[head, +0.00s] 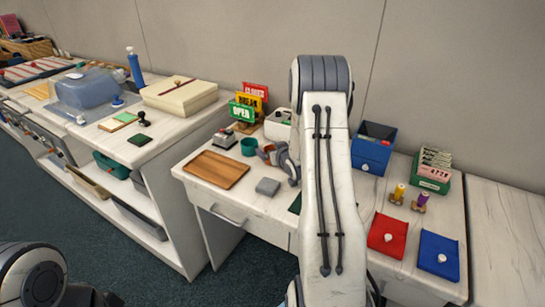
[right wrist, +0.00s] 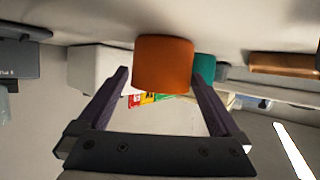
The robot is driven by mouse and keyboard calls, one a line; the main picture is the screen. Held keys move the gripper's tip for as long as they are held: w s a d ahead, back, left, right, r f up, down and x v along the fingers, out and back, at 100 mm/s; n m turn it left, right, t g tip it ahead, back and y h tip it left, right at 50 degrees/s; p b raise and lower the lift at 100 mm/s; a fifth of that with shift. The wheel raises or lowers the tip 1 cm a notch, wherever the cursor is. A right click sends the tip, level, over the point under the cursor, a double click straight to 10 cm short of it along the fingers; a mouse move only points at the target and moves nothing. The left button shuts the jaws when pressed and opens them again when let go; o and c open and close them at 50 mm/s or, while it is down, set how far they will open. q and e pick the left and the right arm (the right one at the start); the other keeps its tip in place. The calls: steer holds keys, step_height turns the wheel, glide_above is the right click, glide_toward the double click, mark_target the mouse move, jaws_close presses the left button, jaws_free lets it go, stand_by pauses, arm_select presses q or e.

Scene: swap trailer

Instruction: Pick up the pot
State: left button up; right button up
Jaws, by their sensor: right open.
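The pot (right wrist: 163,63) is a plain orange-brown cup shape, seen large in the right wrist view, where the picture is upside down. In the head view a small part of the pot (head: 265,150) shows on the white desk, partly hidden by my right gripper (head: 279,155). The right gripper is open, its two dark fingers reaching toward the pot with one tip near each side. I cannot tell whether either finger touches it. A teal cup (head: 249,147) stands close beside the pot. My left gripper is out of view.
A wooden tray (head: 216,169), a grey block (head: 267,187) and a service bell (head: 224,139) lie near the pot. Colored signs (head: 247,106) and a white box (head: 279,125) stand behind it. A blue box (head: 372,150) is right of my arm.

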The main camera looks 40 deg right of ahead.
steer(key=c, duration=1.2)
steer(key=shift+r, duration=0.1)
steer(key=shift+c, duration=0.2)
